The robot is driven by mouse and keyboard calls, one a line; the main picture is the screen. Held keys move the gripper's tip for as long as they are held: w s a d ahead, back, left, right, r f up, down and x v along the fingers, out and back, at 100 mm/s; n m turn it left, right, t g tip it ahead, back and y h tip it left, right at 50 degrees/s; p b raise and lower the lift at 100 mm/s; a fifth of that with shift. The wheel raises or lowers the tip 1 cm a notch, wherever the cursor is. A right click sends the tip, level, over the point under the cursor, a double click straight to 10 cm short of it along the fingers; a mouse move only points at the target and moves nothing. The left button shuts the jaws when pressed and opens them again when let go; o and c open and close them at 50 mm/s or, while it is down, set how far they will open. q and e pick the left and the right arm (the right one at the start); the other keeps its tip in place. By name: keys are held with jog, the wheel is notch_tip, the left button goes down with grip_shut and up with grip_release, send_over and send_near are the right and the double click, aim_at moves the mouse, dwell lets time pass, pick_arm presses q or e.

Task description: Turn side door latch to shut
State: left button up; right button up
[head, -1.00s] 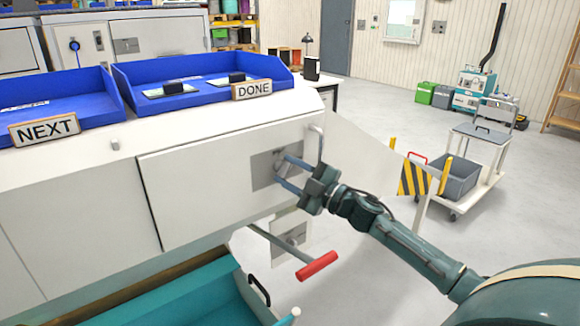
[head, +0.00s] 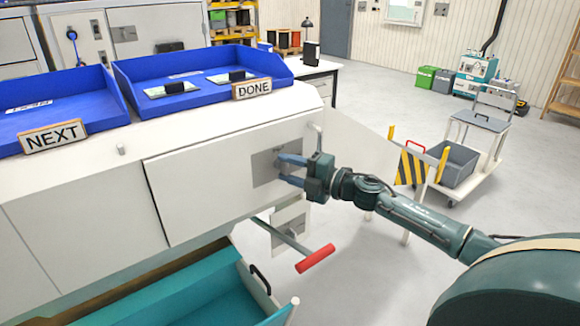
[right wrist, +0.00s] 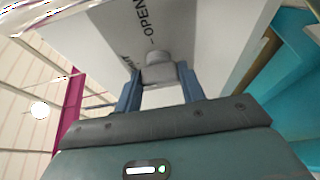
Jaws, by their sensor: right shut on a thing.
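The side door (head: 205,185) is a white panel on the white machine, lying flush with its side. A grey latch plate (head: 264,170) sits near its right edge, and the latch knob (right wrist: 160,70) shows between my fingers in the right wrist view. The plate there bears the word "OPEN"; a second word is partly hidden. My right gripper (head: 290,170) reaches in from the right and is shut on the latch knob; it also shows in the right wrist view (right wrist: 160,92). The fingers cover most of the knob in the head view. My left gripper is not in view.
A red-handled lever (head: 315,258) sticks out below the door, near my right arm. A teal bin (head: 190,290) is below left. Blue trays (head: 210,95) with NEXT and DONE signs stand on top. A trolley (head: 470,150) stands at right on open floor.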

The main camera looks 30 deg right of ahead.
dwell(0.4)
jog(key=o, duration=1)
jog(key=shift+c, duration=0.2)
jog(key=b+v, duration=0.1)
jog(key=v, duration=1.2)
